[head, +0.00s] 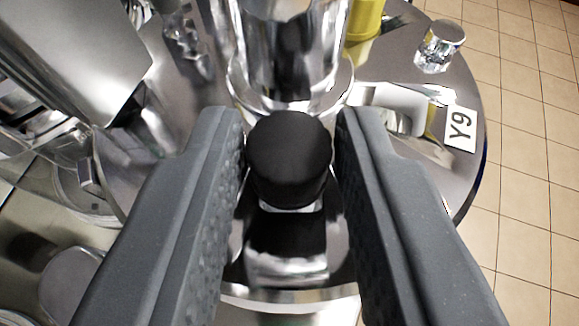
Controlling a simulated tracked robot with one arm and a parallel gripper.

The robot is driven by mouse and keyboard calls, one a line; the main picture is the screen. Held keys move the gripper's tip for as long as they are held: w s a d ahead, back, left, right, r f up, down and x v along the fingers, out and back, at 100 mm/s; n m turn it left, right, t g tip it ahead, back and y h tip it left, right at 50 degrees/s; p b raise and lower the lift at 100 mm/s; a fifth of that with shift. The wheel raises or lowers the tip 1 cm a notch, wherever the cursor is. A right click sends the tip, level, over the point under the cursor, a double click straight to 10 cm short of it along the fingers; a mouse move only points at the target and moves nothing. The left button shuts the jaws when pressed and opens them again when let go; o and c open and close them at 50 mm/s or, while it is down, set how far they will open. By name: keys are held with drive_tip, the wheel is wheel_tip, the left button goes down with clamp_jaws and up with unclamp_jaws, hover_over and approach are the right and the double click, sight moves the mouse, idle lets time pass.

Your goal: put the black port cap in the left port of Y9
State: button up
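The black port cap (289,158) is a rounded black cylinder at the middle of the head view. My gripper (289,150) has one dark grey finger on each side of it, and the fingertips appear to touch its sides, shut on it. A bright metal edge shows just under the cap; I cannot tell whether it is part of the cap or a port below. The white label Y9 (460,128) is on the shiny round metal top (465,85) at right. The left port of Y9 cannot be made out.
A tall shiny metal cylinder with a flanged foot (290,50) stands just behind the cap. A yellow cap (365,18) and a silver knob (440,45) stand on the metal top. Metal parts (75,50) crowd the left. Tiled floor (535,170) lies at right.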

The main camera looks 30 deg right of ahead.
drive_tip(key=shift+o, duration=1.2)
drive_tip(key=shift+a, duration=0.1)
drive_tip(key=b+v, duration=0.2)
drive_tip(key=v, duration=0.9)
drive_tip(key=shift+s+r+b, duration=0.2)
drive_tip(key=shift+s+b, duration=0.1)
drive_tip(key=shift+s, duration=0.05)
drive_tip(key=shift+r, duration=0.1)
drive_tip(key=s+d+r+n+t+y, duration=0.2)
drive_tip(key=s+r, duration=0.6)
drive_tip(key=r, duration=0.5)
drive_tip(key=s+d+r+n+t+y, duration=0.2)
drive_tip(key=s+d+r+n+y, duration=0.2)
drive_tip(key=s+r, duration=0.4)
wheel_tip(320, 180, up, 5)
drive_tip(key=shift+r+n+t+y, duration=0.25)
drive_tip(key=shift+n+t+y, duration=0.15)
drive_tip(key=shift+y, duration=0.2)
drive_tip(key=shift+f, duration=0.1)
